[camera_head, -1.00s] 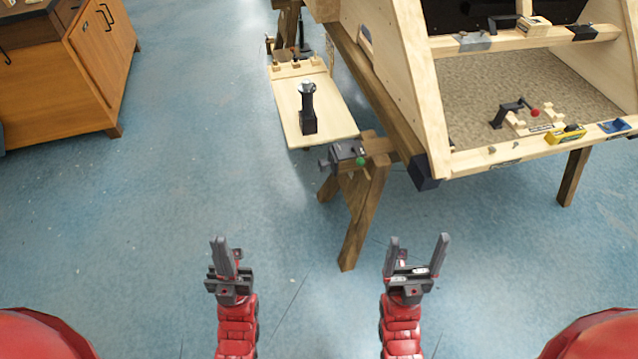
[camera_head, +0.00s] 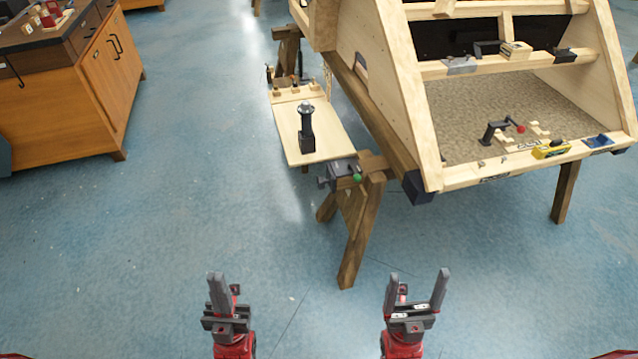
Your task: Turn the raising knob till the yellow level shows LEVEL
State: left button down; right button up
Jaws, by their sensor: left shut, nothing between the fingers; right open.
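The yellow level (camera_head: 552,149) lies on the front rail of the wooden bodyframe (camera_head: 412,90), at the right; its reading is too small to make out. A black post with a round knob on top (camera_head: 306,127) stands upright on a pale side board. A dark clamp-like device with a green knob (camera_head: 357,178) sits at the sawhorse top. I cannot tell which of these is the raising knob. My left gripper (camera_head: 219,290) is shut and empty over the floor. My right gripper (camera_head: 417,282) is open and empty. Both are well short of the bodyframe, touching nothing.
A wooden sawhorse (camera_head: 355,225) props the bodyframe's near corner. A black crank with a red ball (camera_head: 497,130) is inside the frame. The side board (camera_head: 332,142) juts out left. A wooden cabinet (camera_head: 80,110) stands at the far left. Blue floor (camera_head: 215,180) between is clear.

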aim_at(320, 181)
jog(key=k+l+z, duration=0.15)
jog(key=l+z, duration=0.2)
jog(key=k+l+z, duration=0.1)
jog(key=l+z, duration=0.2)
jog(key=l, duration=0.25)
jog(key=l+z, duration=0.35)
jog(key=l+u, duration=0.1)
jog(key=u, duration=1.15)
jog(key=k+j+z, duration=0.1)
jog(key=j, duration=0.35)
jog(key=k+j, duration=0.15)
jog(key=j, duration=0.25)
jog(key=k+j+z, duration=0.15)
jog(key=j, duration=0.3)
jog(key=i+j, duration=0.1)
jog(key=i, duration=0.6)
jog(key=i+j+z, duration=0.1)
jog(key=i, duration=0.65)
